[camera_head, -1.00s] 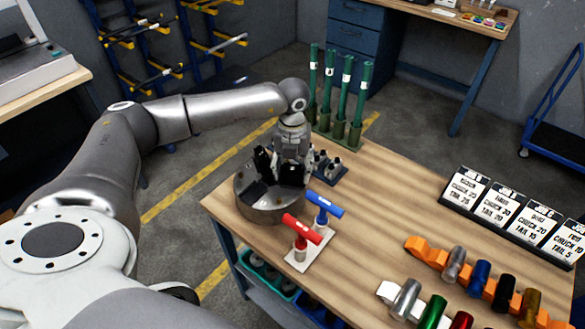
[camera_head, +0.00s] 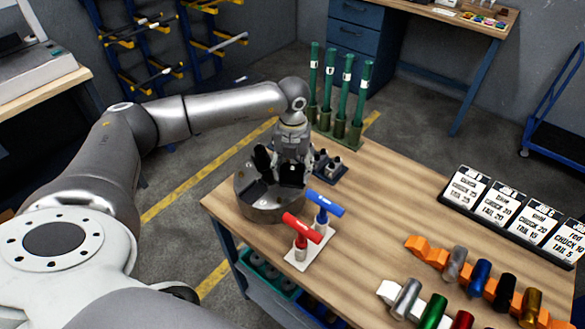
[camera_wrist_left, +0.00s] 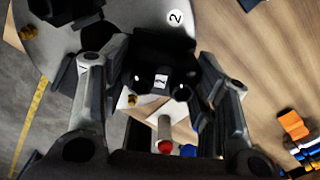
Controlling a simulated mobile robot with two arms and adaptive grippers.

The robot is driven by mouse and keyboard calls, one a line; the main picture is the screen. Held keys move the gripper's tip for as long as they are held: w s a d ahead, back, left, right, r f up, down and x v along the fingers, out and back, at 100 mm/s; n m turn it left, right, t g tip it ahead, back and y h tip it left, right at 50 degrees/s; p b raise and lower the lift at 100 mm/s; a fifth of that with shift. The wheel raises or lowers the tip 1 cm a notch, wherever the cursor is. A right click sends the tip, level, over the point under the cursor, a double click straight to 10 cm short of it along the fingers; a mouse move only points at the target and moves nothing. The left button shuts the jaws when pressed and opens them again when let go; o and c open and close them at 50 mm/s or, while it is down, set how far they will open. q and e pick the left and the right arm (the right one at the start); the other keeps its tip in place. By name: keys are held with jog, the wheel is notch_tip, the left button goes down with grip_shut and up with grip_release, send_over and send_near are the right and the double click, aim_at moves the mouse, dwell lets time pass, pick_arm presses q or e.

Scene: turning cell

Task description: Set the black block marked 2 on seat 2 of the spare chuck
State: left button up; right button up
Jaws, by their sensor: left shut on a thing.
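The spare chuck (camera_head: 270,208) is a grey metal disc at the left end of the wooden table; its top shows in the left wrist view (camera_wrist_left: 40,45). A white disc marked 2 (camera_wrist_left: 176,17) lies just beyond the held block in that view. My left gripper (camera_head: 291,164) is over the right part of the chuck, shut on a black block (camera_wrist_left: 165,52) with a small white label. Its fingers stand on both sides of the block. I cannot tell whether the block touches the chuck. Another black block (camera_head: 262,159) stands on the chuck's far side.
A red-handled tool (camera_head: 302,228) and a blue-handled tool (camera_head: 324,204) stand close in front of the chuck. A small dark rack (camera_head: 329,167) and green posts (camera_head: 340,130) are behind it. Label cards (camera_head: 505,208) and coloured cylinders lie right. The table's middle is clear.

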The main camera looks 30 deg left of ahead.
pick_arm(q)
jog(key=shift+f+b, duration=0.5)
jog(key=shift+f, duration=0.05)
dwell(0.5)
jog(key=o, duration=1.4)
jog(key=shift+o, duration=0.4)
jog(key=shift+f, duration=0.1)
notch_tip(320, 180, up, 12)
